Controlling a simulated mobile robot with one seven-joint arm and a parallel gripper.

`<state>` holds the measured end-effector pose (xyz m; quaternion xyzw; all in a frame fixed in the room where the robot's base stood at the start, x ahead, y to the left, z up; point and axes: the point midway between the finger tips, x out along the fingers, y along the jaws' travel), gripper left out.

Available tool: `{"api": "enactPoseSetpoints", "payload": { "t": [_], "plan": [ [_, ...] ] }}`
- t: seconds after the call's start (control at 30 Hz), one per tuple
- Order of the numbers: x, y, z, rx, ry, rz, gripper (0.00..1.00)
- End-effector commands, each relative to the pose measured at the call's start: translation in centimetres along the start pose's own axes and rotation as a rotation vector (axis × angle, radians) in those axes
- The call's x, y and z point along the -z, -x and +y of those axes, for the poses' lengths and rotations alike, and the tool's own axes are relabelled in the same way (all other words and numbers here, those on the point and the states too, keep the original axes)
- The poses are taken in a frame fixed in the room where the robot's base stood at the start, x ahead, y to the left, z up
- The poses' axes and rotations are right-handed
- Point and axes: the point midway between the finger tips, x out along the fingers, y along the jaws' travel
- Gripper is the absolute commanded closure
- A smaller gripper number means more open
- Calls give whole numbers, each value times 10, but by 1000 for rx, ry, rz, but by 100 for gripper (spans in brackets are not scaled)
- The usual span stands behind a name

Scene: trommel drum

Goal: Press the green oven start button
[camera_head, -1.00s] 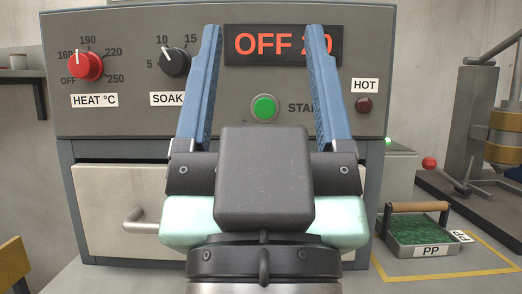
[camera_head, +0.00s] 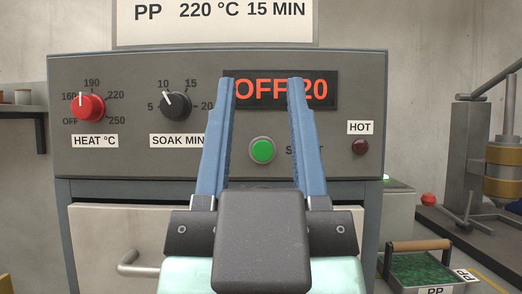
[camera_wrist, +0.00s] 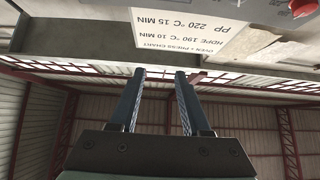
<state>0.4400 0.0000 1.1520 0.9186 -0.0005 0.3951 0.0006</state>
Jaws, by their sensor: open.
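The green start button (camera_head: 262,150) sits in a silver ring on the grey oven panel (camera_head: 330,125), below the display (camera_head: 320,90) that reads "OFF 20". My gripper (camera_head: 265,82) points up in front of the panel with its two blue fingers apart and nothing between them. In the head view the button shows in the gap between the fingers. I cannot tell how far the fingertips are from the panel. The wrist view shows the open fingers (camera_wrist: 160,72) pointing at the chart and ceiling; the button is not seen there.
A red heat knob (camera_head: 90,106) and a black soak knob (camera_head: 176,105) are on the left of the panel. A dark red HOT lamp (camera_head: 360,147) is at right. A chart (camera_head: 215,25) hangs above. A tray of green pieces (camera_head: 420,268) stands lower right.

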Motion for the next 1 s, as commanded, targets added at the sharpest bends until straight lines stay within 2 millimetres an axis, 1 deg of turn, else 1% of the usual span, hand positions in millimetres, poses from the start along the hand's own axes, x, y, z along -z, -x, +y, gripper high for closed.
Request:
{"api": "enactPoseSetpoints", "payload": {
  "t": [0.03, 0.23, 1.0],
  "plan": [
    [0, 0, 0, 0, 0, 0, 64],
    [0, 0, 0, 0, 0, 0, 100],
    [0, 0, 0, 0, 0, 0, 100]
  ]
}}
